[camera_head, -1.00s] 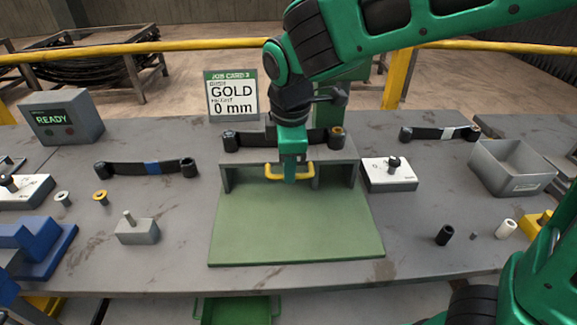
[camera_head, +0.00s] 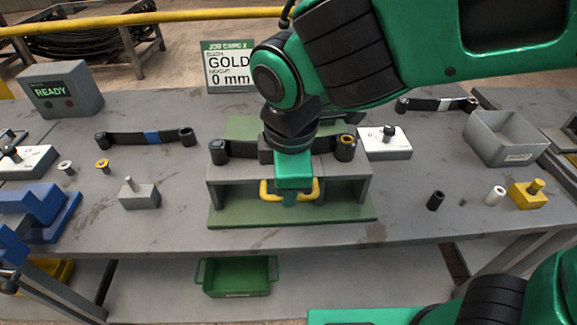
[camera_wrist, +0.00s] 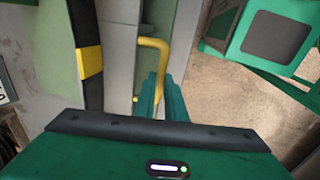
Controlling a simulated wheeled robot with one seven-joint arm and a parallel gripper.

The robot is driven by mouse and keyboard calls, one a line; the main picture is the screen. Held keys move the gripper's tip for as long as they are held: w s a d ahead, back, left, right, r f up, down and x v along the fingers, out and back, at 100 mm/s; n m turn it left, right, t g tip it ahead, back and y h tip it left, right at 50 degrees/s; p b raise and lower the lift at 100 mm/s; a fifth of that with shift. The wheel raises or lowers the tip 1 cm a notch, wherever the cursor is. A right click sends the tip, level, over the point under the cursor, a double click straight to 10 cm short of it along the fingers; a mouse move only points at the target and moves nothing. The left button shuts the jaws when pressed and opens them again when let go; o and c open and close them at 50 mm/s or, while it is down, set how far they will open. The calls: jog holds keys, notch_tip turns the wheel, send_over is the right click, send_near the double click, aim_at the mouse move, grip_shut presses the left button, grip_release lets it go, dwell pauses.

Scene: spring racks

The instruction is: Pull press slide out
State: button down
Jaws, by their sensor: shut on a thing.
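The press slide (camera_head: 345,187) is a grey block on a green base plate (camera_head: 240,216), and it stands near the front of that plate. A black leaf spring with a gold bush at its right end (camera_head: 346,148) lies across its top. A yellow handle (camera_head: 265,190) is on the slide's front face. My gripper (camera_head: 289,197) is shut on the middle of this handle, pointing down.
A job card (camera_head: 228,65) reads GOLD, 0 mm. A READY box (camera_head: 62,90) stands at the back left. Leaf springs (camera_head: 140,138) lie left and right. A grey bin (camera_head: 505,138) is at the right. A green tray (camera_head: 238,276) sits below. The bench front is mostly clear.

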jog(key=shift+s+d, duration=0.1)
jog(key=shift+s, duration=0.65)
jog(key=c, duration=1.8)
grip_release()
jog(key=shift+s, duration=0.1)
jog(key=shift+r, duration=0.1)
jog(key=r, duration=0.3)
jog(key=s+r, duration=0.1)
jog(key=r, duration=0.6)
jog(key=shift+s+d+r, duration=0.1)
jog(key=shift+s+r, duration=0.1)
jog(key=shift+s, duration=0.2)
